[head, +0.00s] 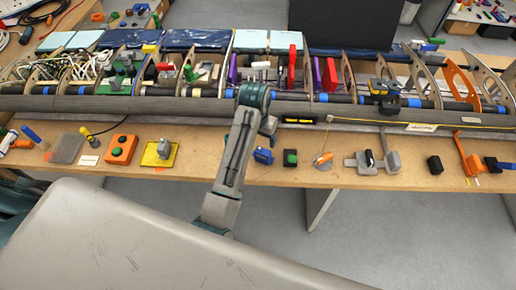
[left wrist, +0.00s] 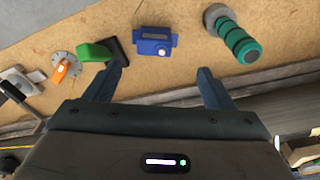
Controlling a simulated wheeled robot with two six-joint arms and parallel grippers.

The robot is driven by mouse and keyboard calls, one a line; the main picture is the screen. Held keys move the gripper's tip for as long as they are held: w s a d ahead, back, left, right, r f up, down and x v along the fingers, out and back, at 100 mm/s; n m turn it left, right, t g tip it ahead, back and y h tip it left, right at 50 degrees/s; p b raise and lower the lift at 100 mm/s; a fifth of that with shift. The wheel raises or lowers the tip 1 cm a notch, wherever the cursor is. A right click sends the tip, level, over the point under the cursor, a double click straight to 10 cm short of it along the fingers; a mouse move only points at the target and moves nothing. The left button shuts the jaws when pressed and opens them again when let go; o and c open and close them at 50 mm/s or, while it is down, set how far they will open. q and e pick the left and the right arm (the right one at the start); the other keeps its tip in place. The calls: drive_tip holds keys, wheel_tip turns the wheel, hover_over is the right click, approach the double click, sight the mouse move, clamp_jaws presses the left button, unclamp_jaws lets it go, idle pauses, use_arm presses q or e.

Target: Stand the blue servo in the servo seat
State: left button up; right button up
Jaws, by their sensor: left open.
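The blue servo (head: 263,155) lies on the front strip of the wooden bench, just beyond my left arm in the head view. In the left wrist view the blue servo (left wrist: 154,42) shows whole, with a small white round part on its face. My left gripper (left wrist: 160,85) is open and empty, and its two fingers point toward the servo, one to each side, apart from it. In the head view the left hand (head: 268,128) is partly hidden by its own arm. I cannot tell for sure which part is the servo seat. My right gripper is not in view.
A green-and-black block (left wrist: 102,52) and a teal ribbed cylinder (left wrist: 235,38) flank the servo. An orange-handled piece (head: 323,160) and a grey fixture (head: 392,161) stand to the right. The wing frame's grey spar (head: 130,104) runs behind them.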

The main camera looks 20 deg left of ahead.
use_arm(q)
hover_over(263, 151)
drive_tip(key=s, duration=0.1)
wheel_tip(263, 151, down, 4)
drive_tip(key=f, duration=0.1)
drive_tip(key=shift+a+f+p, duration=0.3)
drive_tip(key=shift+p, duration=0.65)
drive_tip(key=f, duration=0.1)
drive_tip(key=f+p, duration=0.1)
drive_tip(key=f, duration=0.1)
drive_tip(key=shift+w+d, duration=0.3)
drive_tip(key=shift+w, duration=0.05)
drive_tip(key=shift+f+p, duration=0.35)
drive_tip(key=shift+f, duration=0.25)
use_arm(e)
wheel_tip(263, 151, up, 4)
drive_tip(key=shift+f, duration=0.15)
use_arm(q)
drive_tip(key=shift+c, duration=0.8)
drive_tip(key=c, duration=1)
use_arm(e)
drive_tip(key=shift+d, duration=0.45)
use_arm(q)
drive_tip(key=shift+w, duration=0.1)
